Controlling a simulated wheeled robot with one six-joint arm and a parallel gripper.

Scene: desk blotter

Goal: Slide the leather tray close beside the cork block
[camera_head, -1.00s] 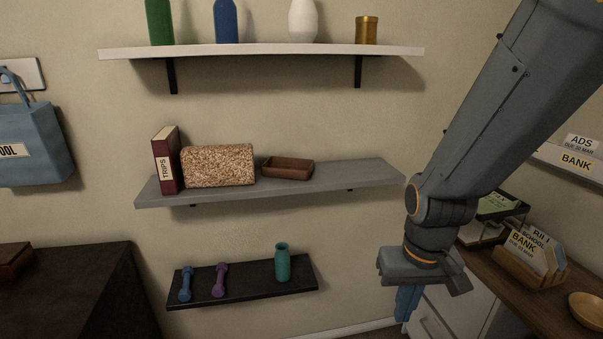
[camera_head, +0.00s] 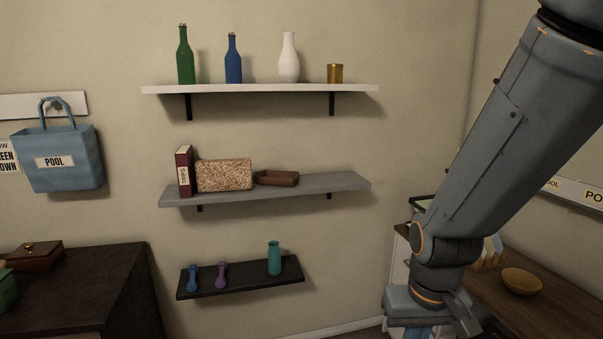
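The brown leather tray (camera_head: 277,179) sits on the grey middle shelf (camera_head: 320,186). The speckled tan cork block (camera_head: 224,175) stands just left of it. The tray's left end is very close to the block's right end; I cannot tell whether they touch. My gripper (camera_head: 418,332) hangs at the lower right, well to the right of and below the shelf, away from both things. Its fingers are mostly cut off by the picture's bottom edge, so its opening does not show.
A red book (camera_head: 184,172) stands left of the block. The middle shelf's right part is bare. Bottles and a gold tin (camera_head: 335,73) stand on the white upper shelf (camera_head: 260,89). Dumbbells and a teal vase (camera_head: 274,258) are on the black lower shelf (camera_head: 240,284). A wooden bowl (camera_head: 521,281) is at right.

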